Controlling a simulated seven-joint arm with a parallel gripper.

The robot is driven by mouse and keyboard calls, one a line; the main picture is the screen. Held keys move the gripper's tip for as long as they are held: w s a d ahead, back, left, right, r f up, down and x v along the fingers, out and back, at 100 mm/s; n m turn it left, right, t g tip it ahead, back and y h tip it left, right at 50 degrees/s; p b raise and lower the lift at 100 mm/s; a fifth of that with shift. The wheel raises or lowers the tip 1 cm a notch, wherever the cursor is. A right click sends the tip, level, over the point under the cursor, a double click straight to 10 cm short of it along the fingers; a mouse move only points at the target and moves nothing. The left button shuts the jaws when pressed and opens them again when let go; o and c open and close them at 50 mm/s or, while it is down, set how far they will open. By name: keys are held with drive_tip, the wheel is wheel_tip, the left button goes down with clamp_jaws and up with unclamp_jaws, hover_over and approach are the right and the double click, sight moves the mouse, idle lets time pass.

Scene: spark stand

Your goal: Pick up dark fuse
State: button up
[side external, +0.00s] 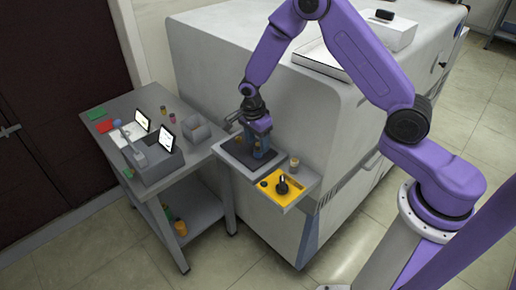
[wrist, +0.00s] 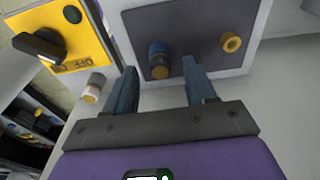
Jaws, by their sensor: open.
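A dark fuse (wrist: 158,56), a short blue-and-black cylinder with a dull yellow end, stands on the dark pad (wrist: 203,14) in the wrist view. My gripper (wrist: 158,66) is open, with one finger on each side of the fuse. I cannot tell whether either finger touches it. In the side view my gripper (side external: 258,150) points down over the pad (side external: 236,155) and largely hides what stands there.
A pale cylinder with a yellow end (wrist: 94,86) stands beside the left finger, off the pad. It also shows in the side view (side external: 294,163). A yellow panel with a black knob (side external: 282,187) is nearby.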

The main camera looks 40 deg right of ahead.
drive_tip(key=shift+d+f, duration=0.1)
drive_tip(key=shift+f, duration=0.55)
clamp_jaws()
drive_tip(key=shift+r, duration=0.1)
drive_tip(key=shift+r, duration=0.75)
drive_tip(key=s+d+r, duration=0.1)
drive_tip(key=s+r, duration=1)
drive_tip(key=s, duration=0.3)
drive_tip(key=shift+d+r, duration=0.15)
drive_tip(key=shift+r, duration=0.05)
